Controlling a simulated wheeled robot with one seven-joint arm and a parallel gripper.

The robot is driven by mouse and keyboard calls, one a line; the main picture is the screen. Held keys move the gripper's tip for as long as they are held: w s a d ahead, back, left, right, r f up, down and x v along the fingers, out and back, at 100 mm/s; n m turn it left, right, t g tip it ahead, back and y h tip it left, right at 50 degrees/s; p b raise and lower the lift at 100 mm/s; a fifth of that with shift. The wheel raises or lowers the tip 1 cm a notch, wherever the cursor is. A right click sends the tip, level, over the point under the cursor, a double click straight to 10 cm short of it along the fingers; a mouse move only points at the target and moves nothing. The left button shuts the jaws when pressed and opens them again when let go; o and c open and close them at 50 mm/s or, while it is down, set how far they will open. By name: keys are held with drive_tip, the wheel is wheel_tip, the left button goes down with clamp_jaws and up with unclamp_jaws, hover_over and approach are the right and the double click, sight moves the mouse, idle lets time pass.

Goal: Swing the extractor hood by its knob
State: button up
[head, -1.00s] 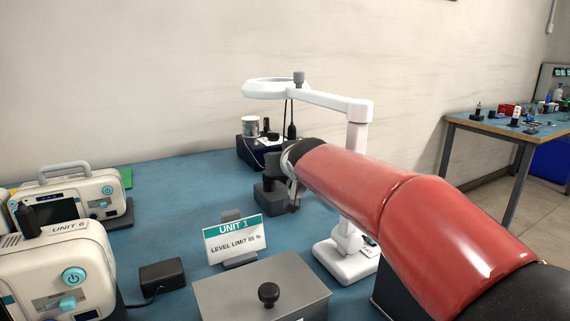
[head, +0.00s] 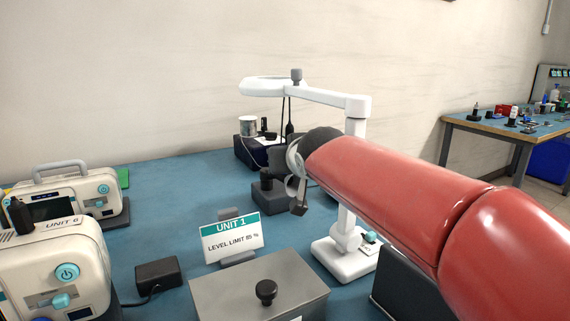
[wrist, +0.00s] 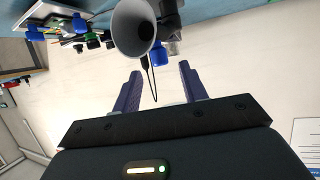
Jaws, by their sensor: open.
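In the wrist view a grey funnel (wrist: 133,28) with a dark opening, which looks like the extractor hood, is close ahead, above and slightly left of my fingers.
A UNIT 1 sign (head: 231,238), a grey box (head: 255,300) and monitors (head: 75,198) are nearby. The blue bench (head: 170,190) is clear left of centre.

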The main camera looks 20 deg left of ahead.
drive_tip(key=shift+s+d+r, duration=0.15)
drive_tip(key=shift+s, duration=0.2)
drive_tip(key=shift+s+a+r, duration=0.1)
drive_tip(key=shift+a+r, duration=0.1)
drive_tip(key=c, duration=0.4)
drive_tip(key=s+a+r+n+g+h, duration=0.2)
drive_tip(key=a+r+n, duration=0.1)
drive_tip(key=shift+s+p, duration=0.4)
clamp_jaws()
drive_tip(key=s+r+n+g+h, duration=0.2)
drive_tip(key=s+r+n+g, duration=0.1)
drive_tip(key=s+r+n, duration=0.15)
drive_tip(key=w+f, duration=0.8)
drive_tip(key=f, duration=0.1)
drive_tip(key=shift+w+d+m, duration=0.15)
drive_tip(key=shift+w+m, duration=0.05)
drive_tip(key=shift+m, duration=0.15)
